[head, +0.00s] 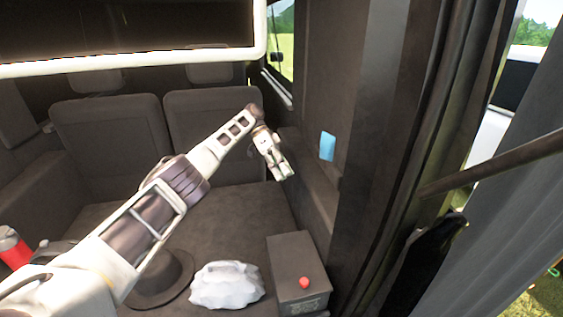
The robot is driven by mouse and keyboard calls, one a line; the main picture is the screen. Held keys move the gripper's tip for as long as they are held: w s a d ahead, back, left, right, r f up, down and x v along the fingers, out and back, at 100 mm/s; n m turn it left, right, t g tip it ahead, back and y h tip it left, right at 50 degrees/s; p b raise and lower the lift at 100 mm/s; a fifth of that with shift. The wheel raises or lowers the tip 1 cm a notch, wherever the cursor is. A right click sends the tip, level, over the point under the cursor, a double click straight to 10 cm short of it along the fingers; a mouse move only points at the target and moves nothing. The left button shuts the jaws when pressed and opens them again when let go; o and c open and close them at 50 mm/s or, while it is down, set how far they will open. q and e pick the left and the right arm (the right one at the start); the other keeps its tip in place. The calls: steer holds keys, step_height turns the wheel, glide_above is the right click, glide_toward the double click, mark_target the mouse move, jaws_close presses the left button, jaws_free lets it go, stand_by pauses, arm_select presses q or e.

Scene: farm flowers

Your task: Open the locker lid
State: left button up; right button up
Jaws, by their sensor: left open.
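My left arm reaches in from the lower left, and its open gripper (281,174) hangs over the seat area, pointing down and holding nothing. A dark grey box (290,249) with a red round knob (305,283) on its front sits at the lower middle. Its top looks shut; I cannot tell whether this is the locker. My left gripper is above the box and apart from it. A dark overhead panel (120,28) with a pale edge crosses the upper left; I cannot tell whether it is a locker lid. My right gripper is not in view.
A white crumpled bag (227,285) lies left of the box, beside a dark brimmed hat (160,280). A red flask (12,246) is at the far left. Grey seats (110,135) stand behind. A dark wall with a blue patch (327,146) rises right of the gripper.

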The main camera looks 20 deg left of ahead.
arm_select(q)
steer(key=shift+a+r, duration=0.1)
steer(key=shift+r, duration=1.8)
